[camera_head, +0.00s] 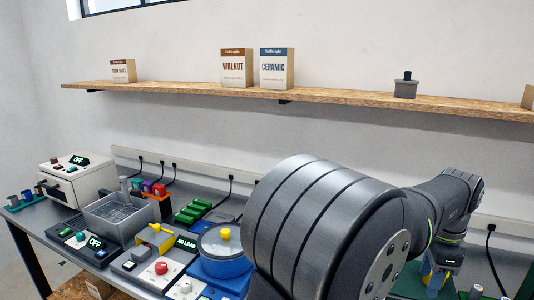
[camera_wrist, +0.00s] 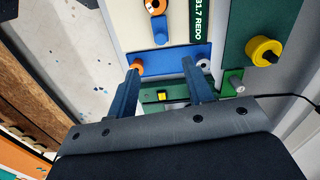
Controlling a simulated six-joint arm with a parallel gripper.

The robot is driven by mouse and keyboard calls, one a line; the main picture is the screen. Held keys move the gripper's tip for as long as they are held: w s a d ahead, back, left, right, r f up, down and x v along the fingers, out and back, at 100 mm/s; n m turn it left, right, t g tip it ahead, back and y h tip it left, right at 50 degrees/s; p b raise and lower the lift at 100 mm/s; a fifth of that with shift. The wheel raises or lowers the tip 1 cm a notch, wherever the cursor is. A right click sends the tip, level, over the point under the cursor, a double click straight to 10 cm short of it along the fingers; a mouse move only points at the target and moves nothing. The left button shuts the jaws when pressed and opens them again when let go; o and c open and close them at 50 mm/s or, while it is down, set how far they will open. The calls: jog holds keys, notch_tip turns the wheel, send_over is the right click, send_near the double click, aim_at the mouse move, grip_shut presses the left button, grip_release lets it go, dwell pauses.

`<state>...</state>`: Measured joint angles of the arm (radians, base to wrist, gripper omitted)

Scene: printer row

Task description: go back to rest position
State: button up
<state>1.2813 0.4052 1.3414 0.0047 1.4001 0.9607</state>
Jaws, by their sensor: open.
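My gripper (camera_wrist: 160,70) shows in the wrist view with its two blue fingers apart and nothing visible between them. Beyond the fingertips is a pale device (camera_wrist: 140,36) with a display reading "31.7 REDO" and a blue bar (camera_wrist: 165,62) along its edge. An orange knob (camera_wrist: 137,66) and a white knob (camera_wrist: 203,64) sit near the fingertips; I cannot tell whether the fingers touch them.
The bench holds a white machine (camera_head: 78,183), a metal basin (camera_head: 118,215), a blue round device (camera_head: 222,250) and a yellow-handled device (camera_head: 156,238) left of my arm. A wooden shelf (camera_head: 190,90) with boxes runs along the wall. A green panel with a yellow knob (camera_wrist: 262,50) is close by.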

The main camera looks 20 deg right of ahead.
jog(key=shift+f+m, duration=0.7)
jog(key=shift+c, duration=0.2)
grip_shut()
jog(key=w+a+f+n+g+h, duration=0.3)
jog(key=w+f+n+g, duration=0.1)
jog(key=n, duration=1.3)
jog(key=w+a+f+n+g+h, duration=0.2)
jog(key=w+f+n+g, duration=0.15)
jog(key=n, duration=1.35)
jog(key=x, duration=1)
jog(key=shift+w+a+f, duration=0.1)
jog(key=shift+w+f, duration=0.05)
jog(key=shift+f, duration=0.35)
